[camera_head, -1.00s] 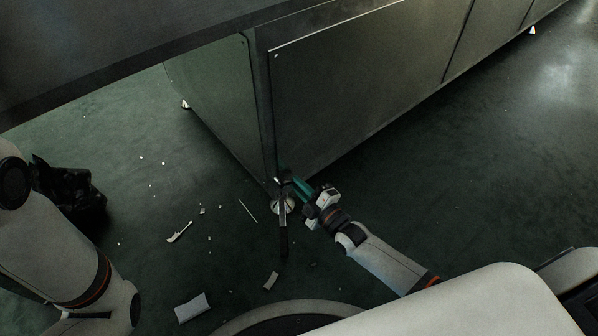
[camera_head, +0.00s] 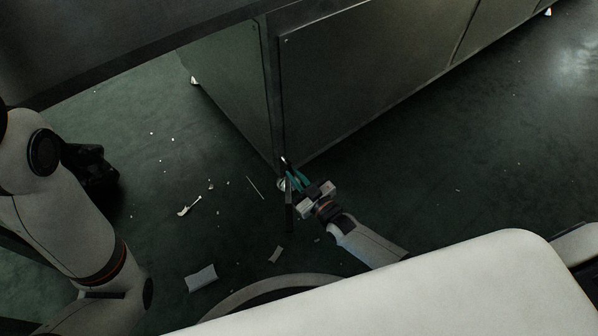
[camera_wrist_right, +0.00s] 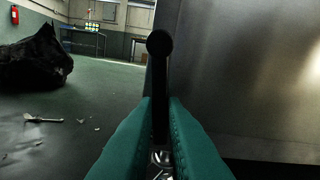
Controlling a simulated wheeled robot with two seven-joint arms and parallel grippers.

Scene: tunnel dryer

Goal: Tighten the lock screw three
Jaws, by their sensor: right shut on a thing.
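My right gripper (camera_head: 295,180) reaches in from the lower right at the dryer's near bottom corner. Its two teal fingers (camera_wrist_right: 190,140) are shut on a dark handle (camera_wrist_right: 159,85), which stands between them with its round end toward the wrist camera. In the head view the dark handle (camera_head: 290,217) extends from the corner toward me. A small silver metal part (camera_wrist_right: 161,158) shows between the fingers low in the wrist view. The metal foot (camera_head: 283,184) under the corner is partly hidden. I cannot make out lock screw three itself. My left gripper is not in view.
The dryer's metal side panel (camera_head: 360,75) rises just beyond the gripper. A black bag (camera_head: 90,172) lies on the floor at left. Small debris (camera_head: 188,206) and a pale scrap (camera_head: 201,278) lie on the dark green floor. The floor right of the dryer is mostly clear.

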